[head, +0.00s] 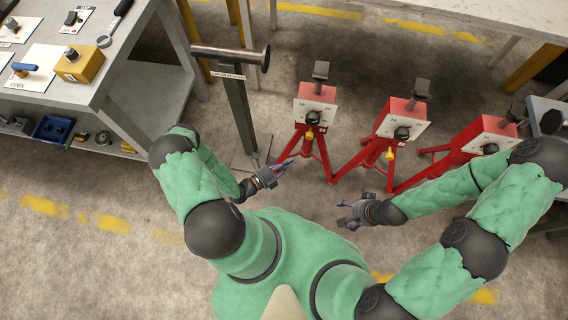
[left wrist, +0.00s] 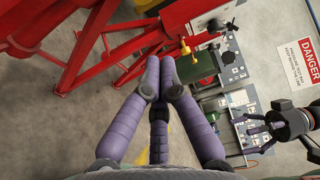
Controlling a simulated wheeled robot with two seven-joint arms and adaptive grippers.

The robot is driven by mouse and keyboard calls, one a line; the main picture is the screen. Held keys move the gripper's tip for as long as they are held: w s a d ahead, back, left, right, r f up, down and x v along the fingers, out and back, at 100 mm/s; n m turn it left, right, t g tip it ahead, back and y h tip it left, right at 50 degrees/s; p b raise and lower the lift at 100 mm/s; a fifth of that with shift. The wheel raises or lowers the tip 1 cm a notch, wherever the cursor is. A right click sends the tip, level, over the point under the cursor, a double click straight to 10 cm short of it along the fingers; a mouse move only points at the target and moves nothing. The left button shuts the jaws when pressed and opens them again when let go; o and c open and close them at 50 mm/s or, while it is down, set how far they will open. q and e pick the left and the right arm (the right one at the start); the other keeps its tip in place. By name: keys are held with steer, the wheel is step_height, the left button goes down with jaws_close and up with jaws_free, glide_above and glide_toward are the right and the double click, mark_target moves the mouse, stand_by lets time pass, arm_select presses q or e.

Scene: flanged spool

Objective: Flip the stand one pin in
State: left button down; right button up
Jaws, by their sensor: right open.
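Three red stands stand in a row in the head view: a left one (head: 317,92), a middle one (head: 396,118) and a right one (head: 484,137). The left stand has a pale front plate, a dark knob (head: 313,118) and a yellow pin (head: 310,135) below it. The middle stand has a similar yellow pin (head: 390,154). My left gripper (head: 284,167) is in front of the left stand, low and to the left of its pin, apart from it. Its purple fingers (left wrist: 161,75) meet at the tips with nothing visible between them. My right gripper (head: 345,214) is open and empty over the floor.
A T-topped grey post (head: 236,100) stands left of the left stand, close to my left arm. A grey workbench (head: 110,75) with parts fills the upper left. A danger sign (left wrist: 300,60) shows in the left wrist view. Floor between my grippers is clear.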

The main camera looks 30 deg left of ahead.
arm_select(q)
steer(key=shift+v, duration=0.85)
arm_select(e)
steer(key=shift+r, duration=0.2)
arm_select(q)
steer(key=s+d+r+m+g+h+p, duration=0.1)
steer(key=s+d+r+m+g+h, duration=0.15)
steer(key=d+m+g, duration=0.4)
steer(key=s+d+r+m+g+h+p, duration=0.1)
steer(key=s+d+m+g+h, duration=0.35)
steer(key=m, duration=0.25)
steer(key=s+d+r+m+g+y, duration=0.2)
steer(key=s+m+g+y, duration=0.45)
steer(key=m, duration=0.65)
steer(key=w+a+r+m+t+y+p, duration=0.1)
steer(key=r+m, duration=0.3)
steer(key=m, duration=0.5)
steer(key=w+a+r+m+t+y+p, duration=0.1)
steer(key=w+a+r+m+y, duration=0.1)
steer(key=m, duration=0.8)
steer(key=shift+w+r+y, duration=0.85)
steer(key=shift+w+y, duration=0.05)
steer(key=shift+y, duration=0.35)
arm_select(e)
step_height(320, 180, up, 4)
steer(key=shift+r, duration=0.1)
steer(key=shift+c, duration=0.3)
